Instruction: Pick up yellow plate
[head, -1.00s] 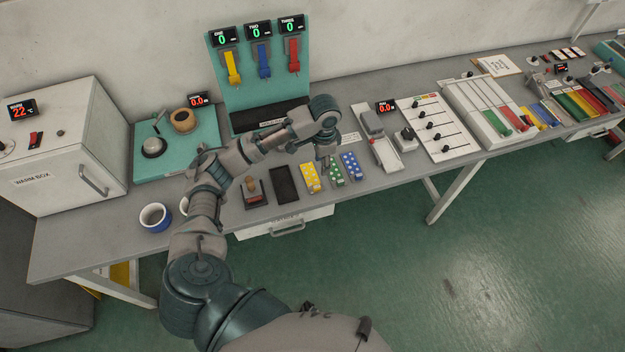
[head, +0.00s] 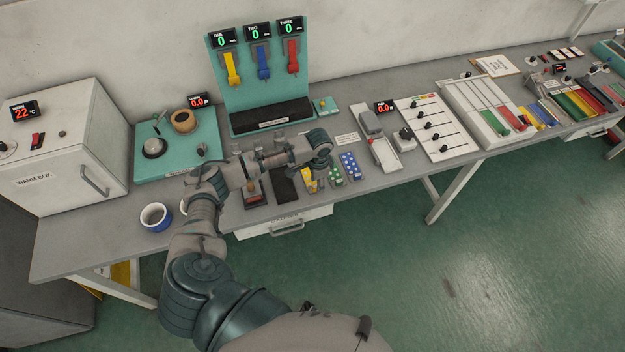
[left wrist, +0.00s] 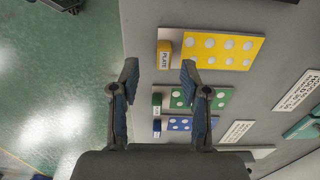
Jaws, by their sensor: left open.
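The yellow plate (left wrist: 222,50) has white dots and a small yellow block labelled PLATE (left wrist: 165,54); it lies flat on the bench. In the head view the yellow plate (head: 308,182) is partly hidden by my left gripper (head: 321,182), which is above it. In the left wrist view my left gripper (left wrist: 159,78) is open and empty, its two fingers apart, pointing toward the yellow plate's labelled end. The green plate (left wrist: 213,98) and the blue plate (left wrist: 192,124) lie beside it. My right gripper is not in view.
A dark tray (head: 284,187) and a stamp-like item (head: 254,197) lie left of the plates. A white scale-like device (head: 380,146) is to the right. The green floor is open in front.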

